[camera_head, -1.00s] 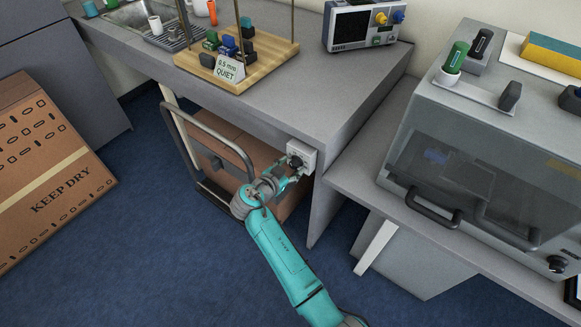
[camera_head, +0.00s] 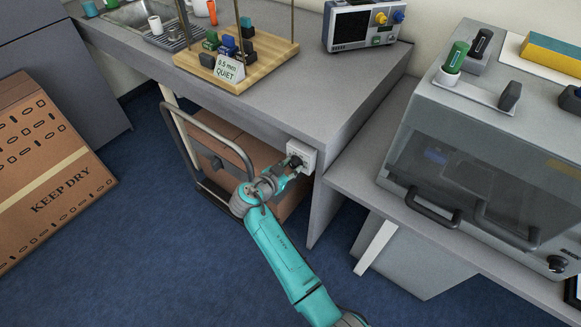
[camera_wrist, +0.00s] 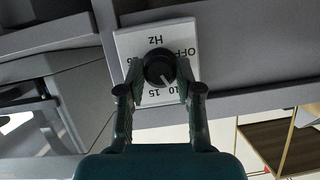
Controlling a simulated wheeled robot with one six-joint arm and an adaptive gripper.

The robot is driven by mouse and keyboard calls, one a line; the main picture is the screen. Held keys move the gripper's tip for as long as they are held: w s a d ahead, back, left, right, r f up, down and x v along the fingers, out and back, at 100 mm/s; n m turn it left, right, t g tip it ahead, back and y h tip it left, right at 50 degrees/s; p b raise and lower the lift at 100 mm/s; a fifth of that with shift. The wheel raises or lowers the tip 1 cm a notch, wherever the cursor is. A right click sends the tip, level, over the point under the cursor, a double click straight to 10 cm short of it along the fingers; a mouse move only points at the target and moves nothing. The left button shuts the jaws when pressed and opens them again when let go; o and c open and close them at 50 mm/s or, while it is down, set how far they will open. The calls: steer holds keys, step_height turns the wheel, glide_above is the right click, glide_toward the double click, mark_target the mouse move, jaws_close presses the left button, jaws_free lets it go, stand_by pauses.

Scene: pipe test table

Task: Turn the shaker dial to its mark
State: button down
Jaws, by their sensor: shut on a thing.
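The black round dial (camera_wrist: 158,66) sits on a white square panel (camera_wrist: 128,43) on the bench's front edge. In the wrist view the panel looks upside down, with the labels OFF, Hz, 10 and 15 around the dial. A pale pointer line on the dial's lower part points roughly toward the 10. My gripper (camera_wrist: 158,78) has one finger on each side of the dial and is shut on it. In the head view my gripper (camera_head: 289,171) reaches the panel (camera_head: 306,153) and partly hides the dial (camera_head: 296,161).
The grey bench (camera_head: 300,95) is above the gripper. A hooded machine (camera_head: 465,165) stands at right. Blue floor (camera_head: 160,255) is open at left.

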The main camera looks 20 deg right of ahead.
steer(key=n+g, duration=0.1)
steer(key=n+g+h, duration=0.1)
steer(key=n, duration=0.1)
steer(key=shift+w+a, duration=0.15)
steer(key=shift+w, duration=0.05)
steer(key=n+g+h, duration=0.1)
steer(key=n, duration=0.1)
steer(key=shift+n+h, duration=0.3)
steer(key=shift+n, duration=0.1)
steer(key=n+h, duration=0.1)
steer(key=n, duration=0.1)
steer(key=n+g+h, duration=0.1)
steer(key=n, duration=0.1)
steer(key=shift+w+a+f, duration=0.1)
steer(key=shift+w+f, duration=0.05)
steer(key=shift+f+n+h, duration=0.1)
steer(key=shift+n+h, duration=0.6)
steer(key=shift+n, duration=0.6)
steer(key=c, duration=0.8)
jaws_free()
steer(key=shift+o, duration=0.2)
steer(key=v, duration=1.2)
